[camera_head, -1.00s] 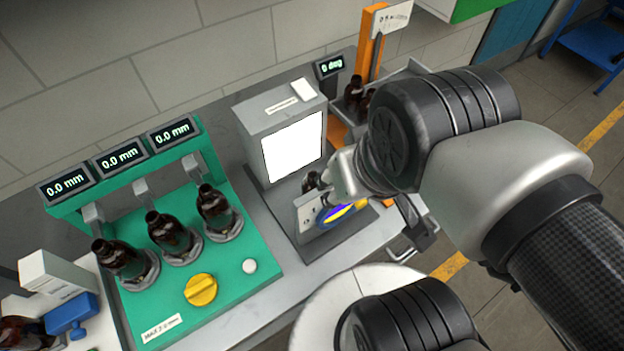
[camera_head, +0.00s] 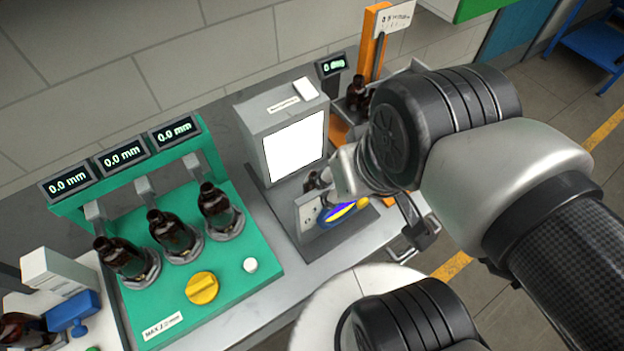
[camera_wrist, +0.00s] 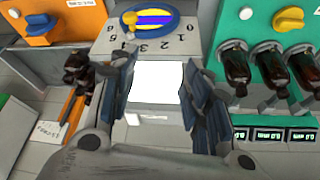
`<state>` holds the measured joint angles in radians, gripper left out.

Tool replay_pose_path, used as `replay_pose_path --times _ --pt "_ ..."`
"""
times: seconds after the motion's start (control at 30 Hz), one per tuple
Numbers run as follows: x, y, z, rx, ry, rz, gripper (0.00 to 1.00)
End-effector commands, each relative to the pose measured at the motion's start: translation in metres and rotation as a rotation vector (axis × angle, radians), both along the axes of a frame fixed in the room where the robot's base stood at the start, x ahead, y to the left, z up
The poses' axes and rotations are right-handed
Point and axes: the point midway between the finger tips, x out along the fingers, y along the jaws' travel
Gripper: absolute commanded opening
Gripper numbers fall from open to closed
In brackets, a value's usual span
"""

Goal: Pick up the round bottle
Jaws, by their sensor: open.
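Several amber bottles are in view, and I cannot tell for sure which is the round one. Three stand in a row on the green fixture (camera_head: 238,262): a left bottle (camera_head: 125,257), a middle bottle (camera_head: 170,232) and a right bottle (camera_head: 217,207). Another amber bottle (camera_head: 357,93) stands at the orange post; it also shows at the left of the wrist view (camera_wrist: 76,66). My gripper (camera_wrist: 156,68) is open, with no bottle between its fingers. In the head view it is largely hidden by my wrist, in front of the lit box.
The grey box with a lit white panel (camera_head: 295,148) stands behind my gripper. A blue and yellow dial (camera_head: 340,213) lies close below it. A yellow knob (camera_head: 202,288) sits on the green fixture. A blue device (camera_head: 75,312) and a dark bottle (camera_head: 20,330) are at far left.

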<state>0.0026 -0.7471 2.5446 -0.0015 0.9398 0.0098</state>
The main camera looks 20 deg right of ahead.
Motion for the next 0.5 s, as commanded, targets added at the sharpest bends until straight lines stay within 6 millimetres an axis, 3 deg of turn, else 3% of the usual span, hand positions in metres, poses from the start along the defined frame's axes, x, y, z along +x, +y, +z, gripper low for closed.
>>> replay_pose_path --times 0.17,0.3,0.5 --pt "0.021 -0.001 0.003 0.048 0.058 -0.122 0.59" --pt "0.053 -0.001 0.0 0.111 0.139 -0.322 0.68" --pt "0.103 -0.003 -0.019 0.178 0.247 -0.628 0.69"
